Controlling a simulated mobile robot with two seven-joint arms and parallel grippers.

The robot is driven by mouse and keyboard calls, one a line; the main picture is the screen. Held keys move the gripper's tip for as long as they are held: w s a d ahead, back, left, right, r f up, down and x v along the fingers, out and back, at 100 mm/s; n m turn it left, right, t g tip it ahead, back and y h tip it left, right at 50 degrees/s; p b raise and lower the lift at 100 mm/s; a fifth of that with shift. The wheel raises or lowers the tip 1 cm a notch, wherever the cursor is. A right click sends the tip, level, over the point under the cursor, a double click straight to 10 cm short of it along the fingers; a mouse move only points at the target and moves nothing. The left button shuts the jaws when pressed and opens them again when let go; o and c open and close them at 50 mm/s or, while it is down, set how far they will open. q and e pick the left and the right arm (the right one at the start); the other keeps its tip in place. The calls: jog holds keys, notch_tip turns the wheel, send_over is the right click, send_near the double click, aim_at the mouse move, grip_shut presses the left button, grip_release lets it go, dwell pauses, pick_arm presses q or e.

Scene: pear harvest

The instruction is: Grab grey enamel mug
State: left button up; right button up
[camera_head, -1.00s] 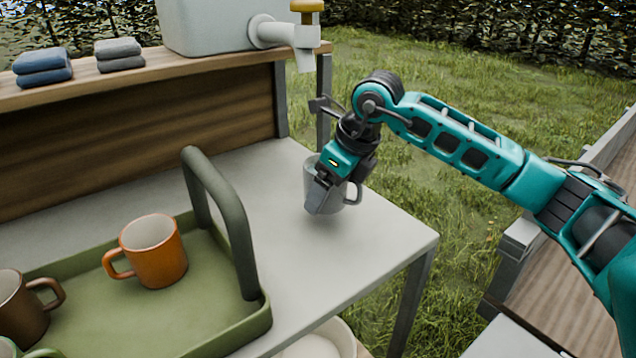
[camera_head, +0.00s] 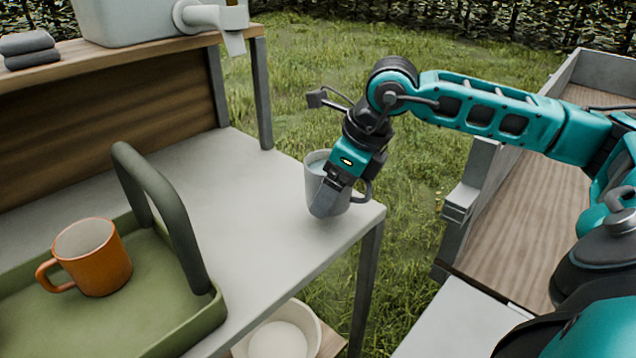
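The grey enamel mug (camera_head: 316,172) is at the right end of the pale tabletop in the head view, roughly upright, its handle to the right. My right gripper (camera_head: 330,190) comes down from above and is shut on the mug's near wall. Its fingers hide part of the mug's front. The mug seems held near the table's right corner; a gap under it is hard to judge. My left gripper is out of view.
A green tray (camera_head: 207,318) with a tall dark handle holds an orange mug (camera_head: 95,262) at the left. A pale bowl (camera_head: 312,325) sits below the table. A shelf with folded grey cloths (camera_head: 28,48) and a dispenser (camera_head: 140,22) stands behind. Open grass lies beyond the table's right edge.

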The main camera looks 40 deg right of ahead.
jog(key=shift+s+d, duration=0.35)
jog(key=shift+s, duration=0.35)
jog(key=shift+s+d, duration=0.35)
jog(key=shift+s, duration=0.3)
